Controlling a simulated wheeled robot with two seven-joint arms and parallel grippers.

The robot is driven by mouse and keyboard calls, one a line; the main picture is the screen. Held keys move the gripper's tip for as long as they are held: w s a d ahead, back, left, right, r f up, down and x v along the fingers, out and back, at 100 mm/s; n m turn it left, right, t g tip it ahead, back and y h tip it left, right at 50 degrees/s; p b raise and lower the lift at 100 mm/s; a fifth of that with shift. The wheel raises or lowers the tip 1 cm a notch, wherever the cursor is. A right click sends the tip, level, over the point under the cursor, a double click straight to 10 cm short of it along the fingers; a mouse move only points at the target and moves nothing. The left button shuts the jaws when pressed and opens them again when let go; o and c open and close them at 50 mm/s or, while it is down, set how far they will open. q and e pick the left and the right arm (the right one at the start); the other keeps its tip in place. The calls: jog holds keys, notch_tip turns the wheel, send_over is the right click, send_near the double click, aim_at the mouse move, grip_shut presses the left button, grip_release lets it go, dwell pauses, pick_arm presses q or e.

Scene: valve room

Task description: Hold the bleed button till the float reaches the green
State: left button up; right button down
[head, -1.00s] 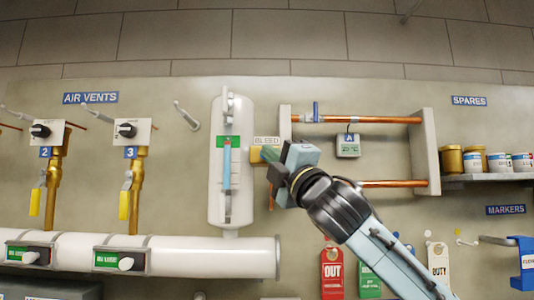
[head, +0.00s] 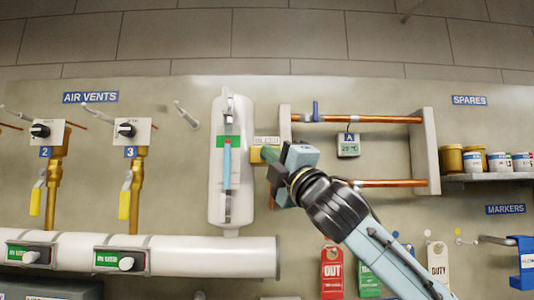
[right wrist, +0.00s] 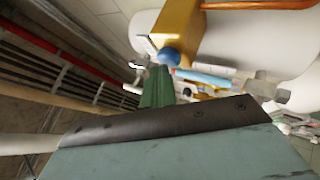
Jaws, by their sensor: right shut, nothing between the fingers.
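The white vessel (head: 216,190) in the head view carries an upright sight gauge with a blue column (head: 227,165) in it. A green band (head: 236,142) crosses the gauge's upper part, and the column's top shows at that band; the float itself is too small to make out. Right of it is the yellow bleed box (head: 257,156) under a BLEED label. My right gripper (head: 268,153) is shut and empty, its green fingertips at the box. In the right wrist view, the fingertips (right wrist: 157,82) meet the blue bleed button (right wrist: 169,57); they appear to touch it.
Copper pipes (head: 375,119) with a small meter (head: 348,146) stand right of the vessel. Hanging tags (head: 332,270) are below my forearm. A shelf of cans (head: 474,160) and a blue holder (head: 522,262) are at right. Brass valves (head: 130,190) and a white pipe (head: 200,255) are at left.

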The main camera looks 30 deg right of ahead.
jog(key=shift+s, duration=0.1)
jog(key=shift+s+a, duration=0.45)
jog(key=shift+s, duration=0.2)
jog(key=shift+s, duration=0.1)
jog(key=s+a, duration=0.1)
jog(key=s, duration=0.1)
jog(key=s+a, duration=0.1)
jog(key=s, duration=0.1)
jog(key=shift+a, duration=0.3)
dwell(1.3)
